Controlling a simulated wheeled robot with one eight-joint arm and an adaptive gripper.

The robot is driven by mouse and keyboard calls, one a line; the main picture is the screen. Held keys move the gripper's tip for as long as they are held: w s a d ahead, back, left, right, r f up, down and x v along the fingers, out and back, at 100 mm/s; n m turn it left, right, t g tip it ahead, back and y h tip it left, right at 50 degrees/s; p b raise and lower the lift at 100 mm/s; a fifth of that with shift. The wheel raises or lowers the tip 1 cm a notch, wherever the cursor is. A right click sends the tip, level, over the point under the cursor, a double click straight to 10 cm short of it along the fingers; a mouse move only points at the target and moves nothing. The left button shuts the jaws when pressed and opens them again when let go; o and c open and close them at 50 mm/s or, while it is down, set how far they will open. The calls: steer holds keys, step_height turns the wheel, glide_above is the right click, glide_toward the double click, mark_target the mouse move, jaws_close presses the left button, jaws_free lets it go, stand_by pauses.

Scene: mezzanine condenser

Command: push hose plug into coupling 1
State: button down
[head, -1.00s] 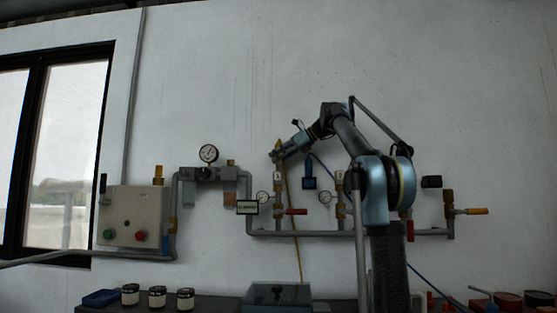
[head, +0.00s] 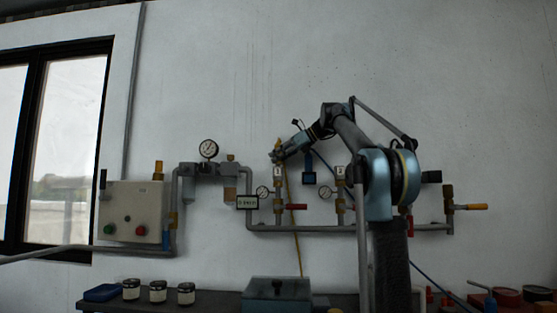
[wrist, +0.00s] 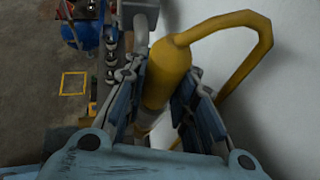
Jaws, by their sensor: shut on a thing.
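The yellow hose plug (wrist: 168,72) stands between my gripper's fingers in the wrist view, with its yellow hose curving off to the right. In the head view the plug (head: 279,145) is a small yellow piece at my gripper (head: 277,156). My gripper (wrist: 162,80) is shut on the plug. Coupling 1 (head: 278,191) is the brass fitting on the pipe right below my gripper, under a tag marked 1 (head: 278,171). The plug's lower end is hidden by the fingers, so I cannot tell whether it touches the coupling.
A red-handled valve (head: 297,207) and a gauge (head: 263,192) flank coupling 1's riser. A second tagged riser (head: 340,195) stands to the right. The yellow hose (head: 295,235) hangs down the wall. A control box (head: 133,211) is at the left, and jars (head: 158,291) stand on the bench.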

steer(key=shift+f, duration=0.45)
steer(key=c, duration=1.2)
jaws_free()
steer(key=shift+c, duration=0.2)
steer(key=v, duration=1.2)
steer(key=shift+f, duration=0.2)
